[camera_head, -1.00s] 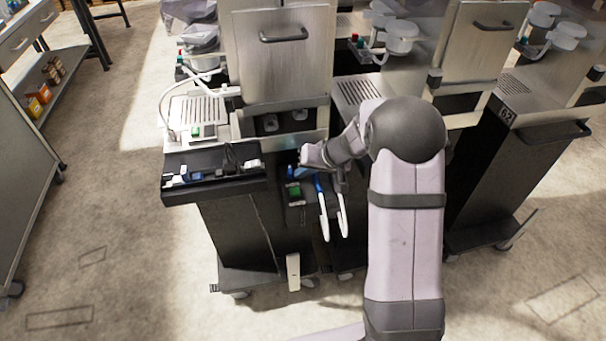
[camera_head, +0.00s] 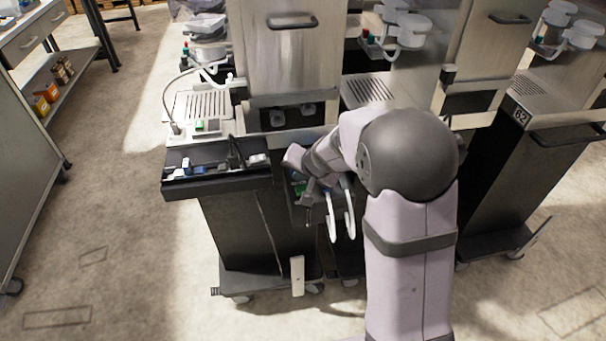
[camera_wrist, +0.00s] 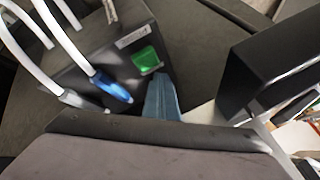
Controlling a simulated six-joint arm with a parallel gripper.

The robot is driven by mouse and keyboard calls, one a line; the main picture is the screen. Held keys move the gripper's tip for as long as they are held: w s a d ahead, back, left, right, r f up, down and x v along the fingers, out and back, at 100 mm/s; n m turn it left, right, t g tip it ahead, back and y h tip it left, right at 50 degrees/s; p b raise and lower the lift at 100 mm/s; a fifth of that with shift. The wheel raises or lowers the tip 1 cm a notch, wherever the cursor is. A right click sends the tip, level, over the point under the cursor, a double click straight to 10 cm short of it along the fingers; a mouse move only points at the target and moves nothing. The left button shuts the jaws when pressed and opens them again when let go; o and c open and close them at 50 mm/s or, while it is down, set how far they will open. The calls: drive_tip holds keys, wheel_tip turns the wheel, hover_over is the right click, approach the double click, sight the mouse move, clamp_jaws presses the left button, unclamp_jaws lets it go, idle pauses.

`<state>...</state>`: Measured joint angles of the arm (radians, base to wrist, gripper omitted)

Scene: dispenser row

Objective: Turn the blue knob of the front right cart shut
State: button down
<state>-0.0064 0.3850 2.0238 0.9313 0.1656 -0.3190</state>
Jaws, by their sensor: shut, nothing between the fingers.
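My gripper (camera_wrist: 162,82) shows in the wrist view as two steel-blue fingers shut together, empty, beside a green square button (camera_wrist: 146,60) on a dark box (camera_wrist: 105,55). A bright blue elongated part (camera_wrist: 112,88), which looks like the blue knob, sits at the end of a white hose left of the fingers. A gap shows between them. Its turned position is unclear. In the head view, my wrist reaches over the front of the near cart (camera_head: 255,235) and mostly covers the knob and button.
A black tray (camera_head: 210,180) with small items juts out left of my gripper; its dark side is close on the right in the wrist view (camera_wrist: 275,60). White looped hoses (camera_head: 341,215) hang on the right. Another cart (camera_head: 510,165) stands further right. Floor on the left is open.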

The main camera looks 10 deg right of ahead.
drive_tip(key=shift+w+a, duration=0.15)
drive_tip(key=shift+a, duration=0.4)
drive_tip(key=shift+w+a, duration=0.15)
drive_tip(key=shift+a, duration=0.35)
drive_tip(key=shift+w+a, duration=0.1)
drive_tip(key=shift+a, duration=0.1)
drive_tip(key=shift+a, duration=0.1)
idle(0.3)
drive_tip(key=shift+s+a, duration=0.3)
drive_tip(key=shift+s, duration=0.35)
drive_tip(key=shift+p+v, duration=1.25)
drive_tip(key=shift+v, duration=2.45)
